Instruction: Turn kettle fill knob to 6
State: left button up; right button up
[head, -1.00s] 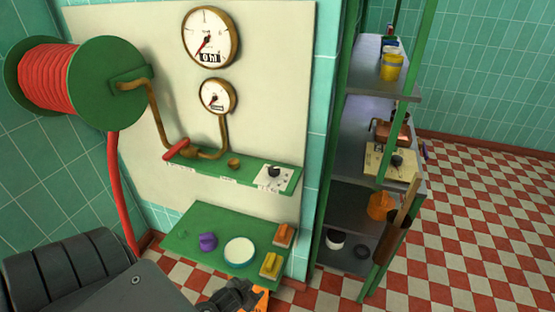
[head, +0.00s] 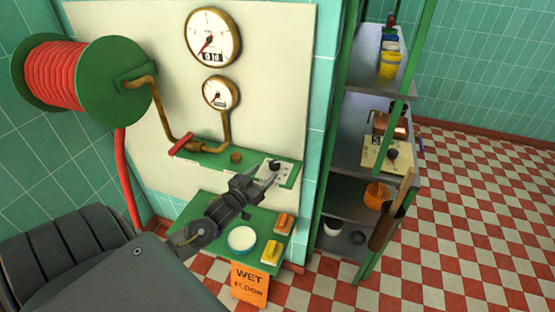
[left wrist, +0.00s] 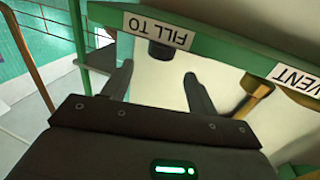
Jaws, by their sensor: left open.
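The black fill knob (head: 274,165) sits on a white dial plate (head: 284,178) at the right end of the green wall ledge. Its pointer and numbers are too small to read. In the left wrist view a dark knob (left wrist: 160,50) shows beside the upside-down "FILL TO" label (left wrist: 158,30). My left gripper (head: 259,176) is at the ledge, close to the dial plate, and hides part of it. In the left wrist view its fingers (left wrist: 158,84) are apart and empty, with the knob ahead, between their lines and apart from them. My right gripper is out of view.
A red-handled valve (head: 181,144) and brass pipes are left on the ledge (head: 210,157). Below, a green shelf (head: 218,258) holds a white round tub (head: 242,239) and sponges. An orange "WET FLOOR" sign (head: 250,283) hangs lower. Metal shelves (head: 350,187) stand at right.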

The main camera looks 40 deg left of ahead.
aim_at(275, 162)
pick_arm(q)
jog(key=w, duration=0.2)
jog(key=w+p, duration=0.1)
jog(key=w, duration=0.4)
jog(key=shift+w+a+p, duration=0.25)
jog(key=shift+w+p, duration=0.05)
jog(key=shift+p, duration=0.1)
jog(key=shift+w, duration=0.65)
jog(key=shift+w+a, duration=0.1)
jog(key=shift+c, duration=0.2)
jog(key=c, duration=1)
jog(key=shift+o, duration=0.2)
